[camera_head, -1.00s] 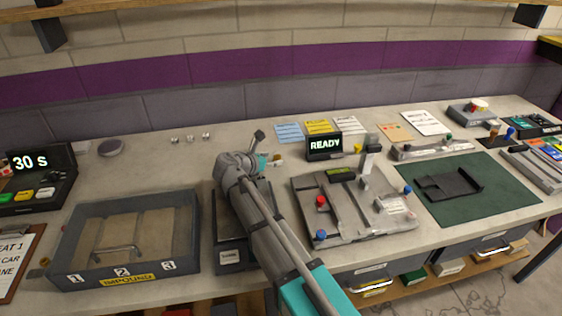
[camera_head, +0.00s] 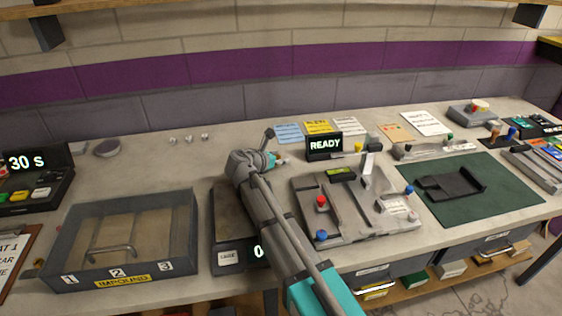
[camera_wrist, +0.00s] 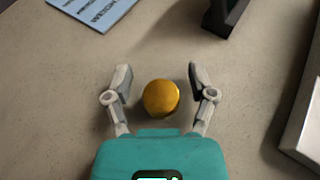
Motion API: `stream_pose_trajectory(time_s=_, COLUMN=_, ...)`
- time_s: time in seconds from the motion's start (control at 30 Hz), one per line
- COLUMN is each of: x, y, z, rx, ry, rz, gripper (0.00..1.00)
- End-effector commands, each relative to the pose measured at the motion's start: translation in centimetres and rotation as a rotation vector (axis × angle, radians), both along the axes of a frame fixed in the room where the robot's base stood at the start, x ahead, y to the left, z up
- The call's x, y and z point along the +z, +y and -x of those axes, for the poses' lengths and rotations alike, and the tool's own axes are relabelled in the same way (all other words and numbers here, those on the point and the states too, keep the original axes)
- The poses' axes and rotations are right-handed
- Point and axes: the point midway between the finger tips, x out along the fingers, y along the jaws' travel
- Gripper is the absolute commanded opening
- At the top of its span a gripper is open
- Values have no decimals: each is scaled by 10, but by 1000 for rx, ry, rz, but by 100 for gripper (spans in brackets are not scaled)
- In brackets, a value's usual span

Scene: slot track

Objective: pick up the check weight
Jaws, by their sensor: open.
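The check weight appears to be the round brass-coloured piece (camera_wrist: 161,97) in the wrist view, seen from above on the grey bench top. My gripper (camera_wrist: 159,72) is open, with one finger on each side of it and a visible gap on both sides. Nothing is held. In the head view my gripper (camera_head: 284,160) is low over the bench, left of the READY display. The weight cannot be made out clearly there, behind or beside the fingers.
A READY display (camera_head: 324,146) stands close on the right, with blue and yellow cards (camera_head: 289,133) behind. A scale (camera_head: 229,256) lies under my arm. A grey track fixture (camera_head: 340,215) is at right, an IMPOUND box (camera_head: 182,240) at left.

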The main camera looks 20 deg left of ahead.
Motion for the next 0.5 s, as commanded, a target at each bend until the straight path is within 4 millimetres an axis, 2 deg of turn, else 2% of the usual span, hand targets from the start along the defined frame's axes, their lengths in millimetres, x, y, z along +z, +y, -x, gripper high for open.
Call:
stream_pose_trajectory(time_s=0.1, x=0, y=0, z=0, rx=0, ry=0, rz=0, gripper=70)
stream_pose_trajectory(time_s=0.4, x=0, y=1, z=0, rx=1, ry=0, rz=0, gripper=15)
stream_pose_trajectory(time_s=0.5, x=0, y=1, z=0, rx=1, ry=0, rz=0, gripper=0)
